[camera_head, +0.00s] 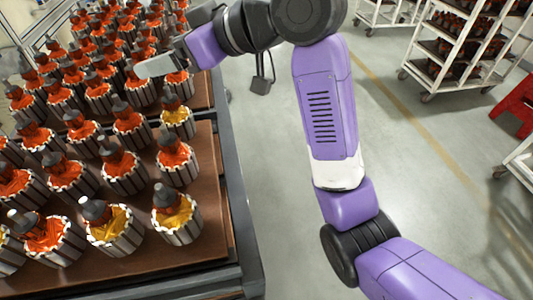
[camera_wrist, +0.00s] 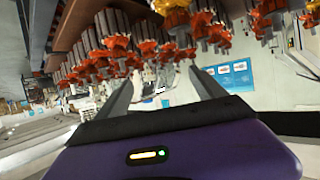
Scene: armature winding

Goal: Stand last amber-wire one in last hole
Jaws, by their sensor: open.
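Amber-wire armatures stand upright in the brown board (camera_head: 218,185): one at the near right corner (camera_head: 177,215), one to its left (camera_head: 116,232) and one farther back (camera_head: 178,122). A yellowish winding (camera_wrist: 172,10) shows at the top edge of the wrist view. My gripper (camera_head: 142,70) reaches in from the right, over the right side of the armatures. In the wrist view its two fingers (camera_wrist: 162,75) are spread with nothing held between them. I cannot make out an empty hole; the crowded armatures hide much of the board.
Many orange-wire armatures (camera_head: 122,172) stand close around the gripper and fill the board. A dark table edge (camera_head: 240,230) runs along the right. Open grey floor lies beyond it, with a white rack (camera_head: 455,50) and a red stool (camera_head: 517,103) at the far right.

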